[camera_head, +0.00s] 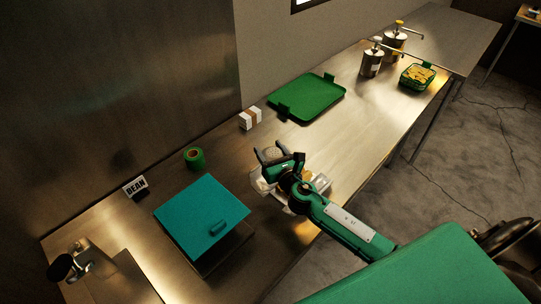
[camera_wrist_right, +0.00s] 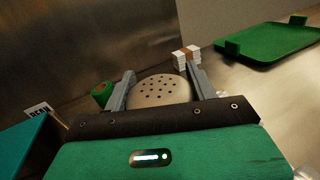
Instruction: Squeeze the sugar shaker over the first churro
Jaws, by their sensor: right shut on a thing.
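My right gripper (camera_head: 271,153) reaches over the front edge of the metal table. In the wrist view its two grey fingers (camera_wrist_right: 160,88) are closed on the sides of the sugar shaker (camera_wrist_right: 158,92), which shows a pale domed top with several dark holes. In the head view my gripper and wrist hide much of the shaker, so its tilt and height above the table are unclear. Pale, partly hidden items lie under and beside my wrist; I cannot tell whether a churro is among them. My left gripper is not in view.
A teal-lidded box (camera_head: 203,215) stands left of my gripper, with a green tape roll (camera_head: 194,158) and a BEAN sign (camera_head: 135,187) behind. A white banded stack (camera_head: 249,119) and green tray (camera_head: 308,100) lie beyond. Pump dispensers (camera_head: 372,60) and a green food container (camera_head: 417,78) stand far right.

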